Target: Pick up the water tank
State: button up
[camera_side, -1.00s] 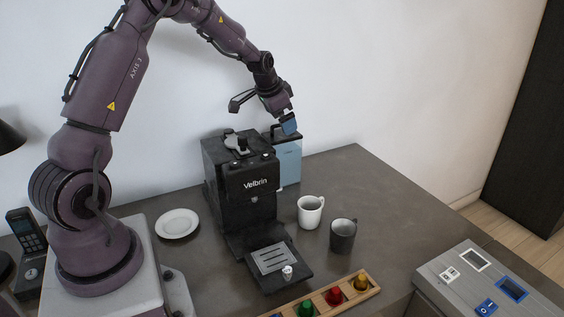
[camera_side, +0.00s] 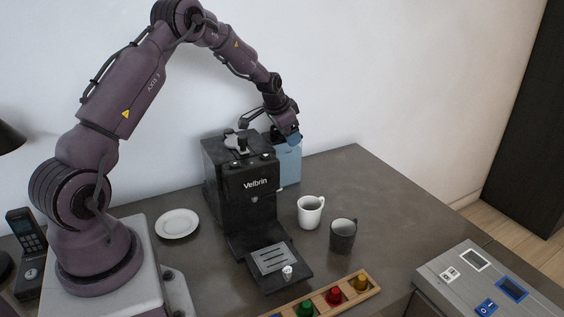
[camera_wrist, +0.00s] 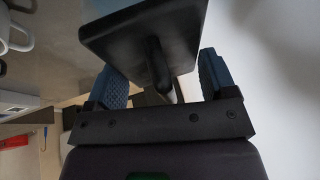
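The water tank (camera_side: 289,167) is a pale blue box with a dark lid, upright against the back right side of the black coffee machine (camera_side: 236,185). In the wrist view its black lid (camera_wrist: 125,38) fills the top middle, with a dark upright handle (camera_wrist: 158,65) on it. My gripper (camera_side: 290,138) is at the top of the tank and hides part of the lid in the side view. Its two blue-padded fingers (camera_wrist: 163,82) are apart, one on each side of the handle. Gaps show between the handle and both fingers, so it is open and empty.
A white mug (camera_side: 310,212) and a dark mug (camera_side: 343,236) stand right of the machine. A white plate (camera_side: 177,223) lies to its left. A wooden holder (camera_side: 348,296) with coloured capsules is in front.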

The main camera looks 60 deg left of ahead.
jog(key=c, duration=0.7)
jog(key=shift+c, duration=0.2)
jog(key=shift+r, duration=0.15)
